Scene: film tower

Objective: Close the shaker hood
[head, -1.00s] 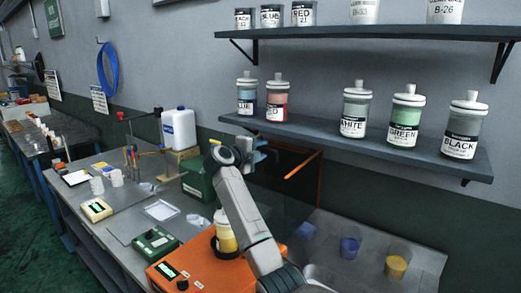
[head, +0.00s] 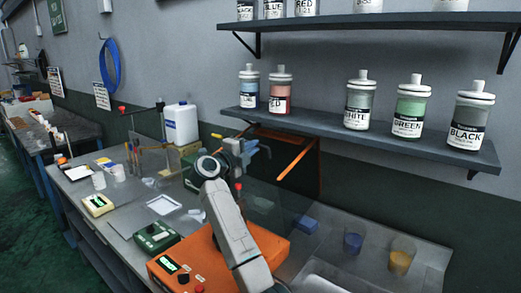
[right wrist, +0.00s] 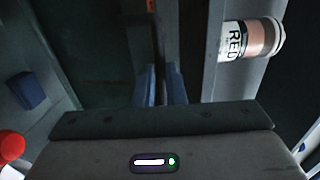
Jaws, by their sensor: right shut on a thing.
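The shaker (head: 170,265) is an orange box with a small display at the front of the bench. Its hood (head: 290,140) looks like a dark panel with an orange edge bar (head: 295,162), raised at the back below the shelf. My right gripper (head: 258,150) is beside the hood, left of the orange bar. In the right wrist view its blue fingers (right wrist: 163,85) are shut on a thin dark edge, apparently the hood's. My right arm hides part of the shaker's top. My left gripper is not in view.
The shelf (head: 330,128) with labelled bottles is just above and right of my gripper; the red bottle (right wrist: 250,40) is near it. A sink (head: 330,278) and cups (head: 400,262) are on the right. A white jug (head: 181,125) stands behind left.

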